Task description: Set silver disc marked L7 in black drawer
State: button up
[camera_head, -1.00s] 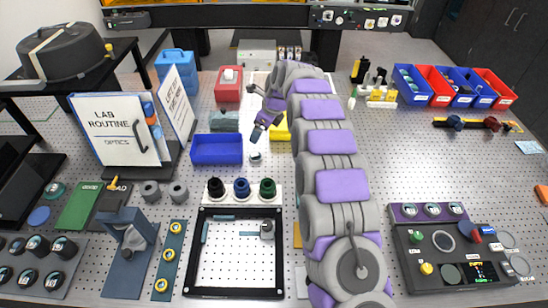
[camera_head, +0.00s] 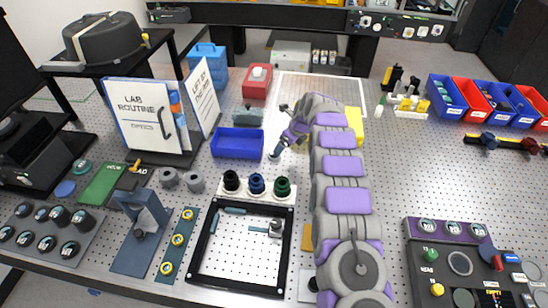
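A small silver disc (camera_head: 272,157) with a dark top sits on the bench, just right of the blue bin; its marking is too small to read. My gripper (camera_head: 278,149) is low, right over or against this disc, its fingers pointing down and left. Whether the fingers are open or closed on it is too small to tell. Other round labelled pieces sit in a grey rack (camera_head: 72,228) at the left. I cannot surely pick out a black drawer; a black square frame (camera_head: 197,250) lies at the front middle with small pieces inside.
A blue bin (camera_head: 237,144) stands left of my gripper. Three dark knobs (camera_head: 256,184) stand in a white strip in front. A yellow block (camera_head: 355,122) is behind my arm. A purple-and-grey panel (camera_head: 420,250) is at right. Bench right of my arm is mostly clear.

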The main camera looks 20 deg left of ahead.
aim_at(273, 154)
jog(key=shift+d+f, duration=0.3)
jog(key=shift+f, duration=0.3)
jog(key=a+f, duration=0.2)
jog(key=a+f+b, duration=0.1)
jog(key=a+f, duration=0.1)
jog(key=a, duration=0.1)
jog(key=shift+s+a+f, duration=0.15)
jog(key=shift+a+f, duration=0.05)
jog(key=shift+a, duration=0.15)
jog(key=shift+a+f, duration=0.15)
jog(key=shift+f, duration=0.15)
jog(key=shift+d+f, duration=0.15)
jog(key=shift+d, duration=0.1)
jog(key=d, duration=0.2)
jog(key=shift+d+r, duration=0.3)
jog(key=shift+d, duration=0.05)
jog(key=shift+a+f, duration=0.35)
jog(key=shift+a, duration=0.55)
jog(key=shift+c, duration=1.3)
jog(key=shift+a+f, duration=0.1)
jog(key=shift+a, duration=0.4)
jog(key=c, duration=0.3)
jog(key=shift+d, duration=0.6)
jog(key=c, duration=0.4)
jog(key=shift+d, duration=0.1)
jog(key=c, duration=0.3)
